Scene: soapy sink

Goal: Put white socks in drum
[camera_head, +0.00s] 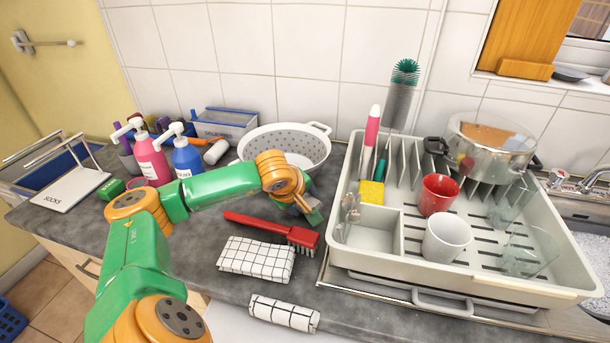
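I see no white socks and no washer drum in this view. A white board or lid (70,188) at the left of the counter bears the word SOCKS. My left arm reaches in from the lower left, and its gripper (312,212) is low over the counter, just behind the head of a red brush (272,228) and in front of the white colander (258,142). The fingers are small and partly hidden by the wrist, so I cannot tell whether they are open. My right gripper is not in view.
A white checked cloth (257,258) and a rolled checked cloth (284,313) lie near the front edge. A dish rack (385,262) with a red cup (440,195) and white cup (446,238) fills the right. Pink (152,160) and blue (186,160) pump bottles stand back left.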

